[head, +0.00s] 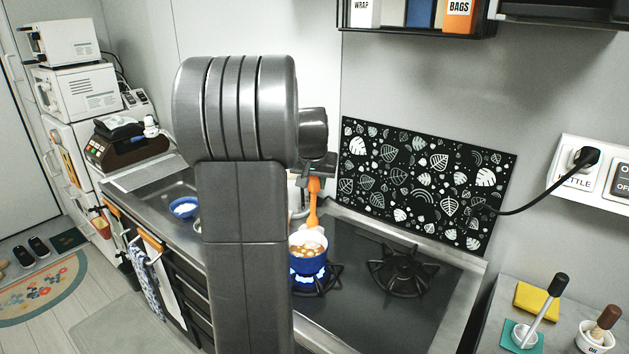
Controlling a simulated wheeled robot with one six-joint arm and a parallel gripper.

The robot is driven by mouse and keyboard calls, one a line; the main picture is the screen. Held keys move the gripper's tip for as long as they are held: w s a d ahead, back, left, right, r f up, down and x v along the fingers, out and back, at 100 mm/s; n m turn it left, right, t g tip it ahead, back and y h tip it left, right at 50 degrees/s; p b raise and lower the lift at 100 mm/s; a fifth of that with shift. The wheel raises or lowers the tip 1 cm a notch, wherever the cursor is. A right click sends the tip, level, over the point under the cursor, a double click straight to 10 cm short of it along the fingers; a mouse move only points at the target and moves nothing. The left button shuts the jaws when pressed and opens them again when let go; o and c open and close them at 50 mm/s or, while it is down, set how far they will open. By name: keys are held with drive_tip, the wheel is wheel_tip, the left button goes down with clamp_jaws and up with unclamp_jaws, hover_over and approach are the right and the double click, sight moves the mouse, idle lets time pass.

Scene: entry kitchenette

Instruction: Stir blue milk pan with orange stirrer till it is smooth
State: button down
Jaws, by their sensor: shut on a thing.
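The blue milk pan (308,262) stands on the left burner of the hob, with blue flames lit under it. Pale liquid with brown lumps shows inside it. The orange stirrer (313,203) stands nearly upright above the pan. Its lower end meets the pan's contents, though how deep it goes is hard to tell. My gripper (315,178) is at the stirrer's top, shut on it, and is partly hidden behind my arm. My arm also hides the area left of the pan.
The right burner (403,268) is empty. A leaf-patterned splash panel (420,185) stands behind the hob. A sink (165,195) with a blue bowl (184,207) lies to the left. A yellow sponge (537,300) and two dark-handled tools are on the right counter. A shelf (420,28) hangs above.

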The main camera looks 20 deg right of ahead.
sight(314, 212)
wheel_tip(314, 212, down, 10)
drive_tip(key=b, duration=0.7)
drive_tip(key=shift+w+a+r, duration=0.25)
drive_tip(key=shift+w+a, duration=0.3)
drive_tip(key=shift+a, duration=0.35)
drive_tip(key=s, duration=0.3)
drive_tip(key=s+b, duration=0.1)
drive_tip(key=s, duration=0.1)
drive_tip(key=shift+s+a, duration=0.25)
drive_tip(key=shift+w+d, duration=0.1)
drive_tip(key=shift+d, duration=0.05)
idle(0.4)
